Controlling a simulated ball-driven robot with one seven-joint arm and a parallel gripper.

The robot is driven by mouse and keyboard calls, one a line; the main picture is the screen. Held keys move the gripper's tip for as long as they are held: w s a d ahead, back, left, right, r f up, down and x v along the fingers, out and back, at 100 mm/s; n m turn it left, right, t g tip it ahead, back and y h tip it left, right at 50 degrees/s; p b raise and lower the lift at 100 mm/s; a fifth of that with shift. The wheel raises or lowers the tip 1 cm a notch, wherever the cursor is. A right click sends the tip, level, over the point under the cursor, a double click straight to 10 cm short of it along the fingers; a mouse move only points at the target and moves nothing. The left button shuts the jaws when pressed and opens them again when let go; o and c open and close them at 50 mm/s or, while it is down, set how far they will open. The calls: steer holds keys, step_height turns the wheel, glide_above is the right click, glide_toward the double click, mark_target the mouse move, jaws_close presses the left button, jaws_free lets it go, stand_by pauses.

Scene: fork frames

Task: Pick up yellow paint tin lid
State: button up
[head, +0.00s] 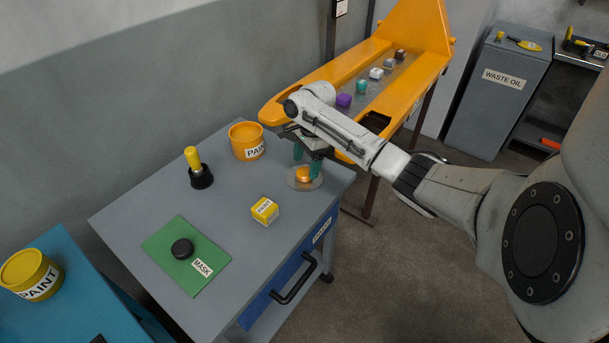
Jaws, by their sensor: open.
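My gripper (307,161), with teal fingers, is open and points down at the right end of the grey table (215,215). Just below the fingertips is a small orange rounded piece (303,174) on a pale, see-through disc (293,183); I cannot tell whether the fingers touch it. An orange-yellow tin labelled PAINT (247,143) stands behind and left of the gripper. A yellow tin labelled PAINT (32,278) stands on the blue surface at far left, with a yellow top (22,267). I cannot tell which piece is the named lid.
A small yellow PAINT box (265,210), a yellow-handled black tool (198,170) and a green MASK mat (165,255) with a black puck (182,249) are on the table. An orange rack (405,95) with small coloured blocks stands behind my arm. The table's front middle is clear.

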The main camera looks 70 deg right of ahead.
mark_target(304, 175)
steer(key=shift+w+a+f, duration=0.15)
steer(key=shift+f, duration=1.25)
steer(key=shift+c, duration=0.2)
steer(key=c, duration=1.1)
steer(key=shift+r, duration=0.1)
